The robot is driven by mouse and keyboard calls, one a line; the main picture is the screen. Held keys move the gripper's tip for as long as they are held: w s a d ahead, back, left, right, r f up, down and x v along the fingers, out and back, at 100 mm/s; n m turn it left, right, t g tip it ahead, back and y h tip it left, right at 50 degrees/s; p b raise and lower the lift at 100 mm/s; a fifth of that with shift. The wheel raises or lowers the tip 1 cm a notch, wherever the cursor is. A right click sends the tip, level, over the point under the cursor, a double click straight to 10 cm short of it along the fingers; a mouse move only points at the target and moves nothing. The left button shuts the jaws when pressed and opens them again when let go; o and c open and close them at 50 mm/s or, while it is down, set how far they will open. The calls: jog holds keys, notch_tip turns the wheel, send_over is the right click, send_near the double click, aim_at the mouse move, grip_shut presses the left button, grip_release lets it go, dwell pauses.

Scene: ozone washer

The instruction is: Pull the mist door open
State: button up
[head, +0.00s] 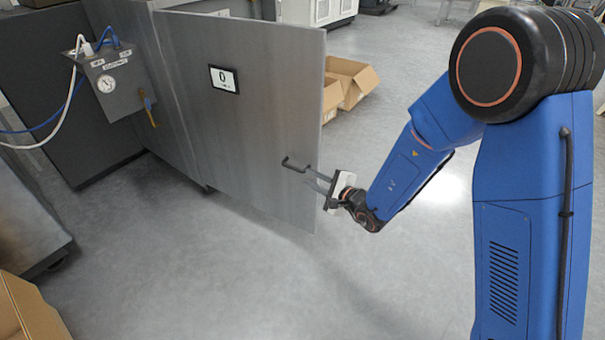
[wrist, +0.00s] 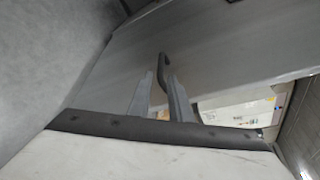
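The mist door (head: 240,110) is a tall flat grey metal panel with a small display reading 0. It stands out at an angle from the grey cabinet at its left edge. Its dark bar handle (head: 292,163) is low near the right edge; it also shows in the wrist view (wrist: 163,68). My gripper (head: 308,175) is at the handle, reaching in from the right. In the wrist view its two fingers (wrist: 160,85) stand apart, with the handle's end between or just beyond the tips, close to the right finger. Firm contact cannot be made out.
A grey control box (head: 112,85) with a gauge, a yellow lever and blue and white hoses is on the left. Open cardboard boxes (head: 352,82) lie behind the door's right edge. Another carton (head: 28,310) is at the lower left. The floor (head: 230,280) before the door is clear.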

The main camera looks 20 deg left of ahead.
jog(key=v, duration=0.8)
jog(key=shift+d, duration=0.25)
jog(key=shift+s, duration=0.15)
